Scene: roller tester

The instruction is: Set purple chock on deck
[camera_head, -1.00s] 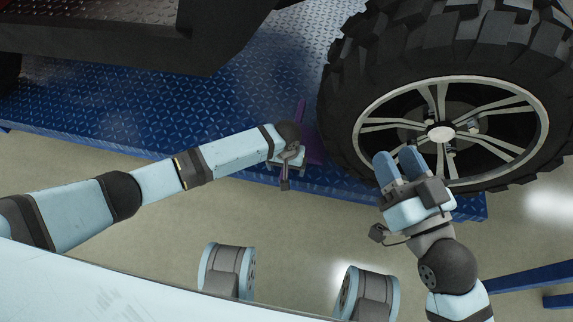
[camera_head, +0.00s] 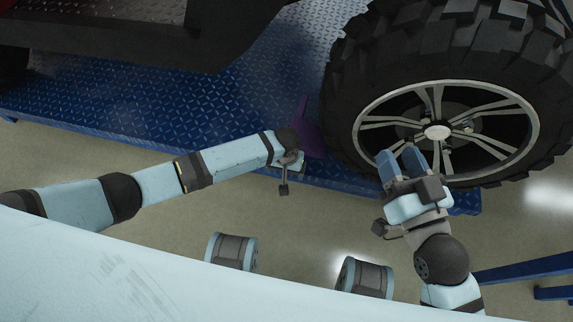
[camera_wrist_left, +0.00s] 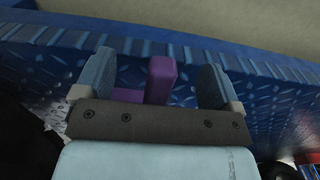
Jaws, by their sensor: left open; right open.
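The purple chock (camera_head: 308,132) is on the blue diamond-plate deck (camera_head: 130,98), beside the left side of the big black tyre (camera_head: 345,115). Whether it touches the tyre is unclear. My left gripper is mostly hidden behind its own wrist in the head view. In the left wrist view its fingers (camera_wrist_left: 155,82) are open, with the purple chock (camera_wrist_left: 160,80) standing between them and gaps on both sides. The chock's lower part is hidden behind the gripper body. My right gripper (camera_head: 400,160) is open and empty, in front of the wheel's lower rim.
The dark vehicle body (camera_head: 150,35) overhangs the deck at upper left. The wheel rim (camera_head: 437,132) is close behind my right gripper. Blue beams (camera_head: 530,268) stand at lower right.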

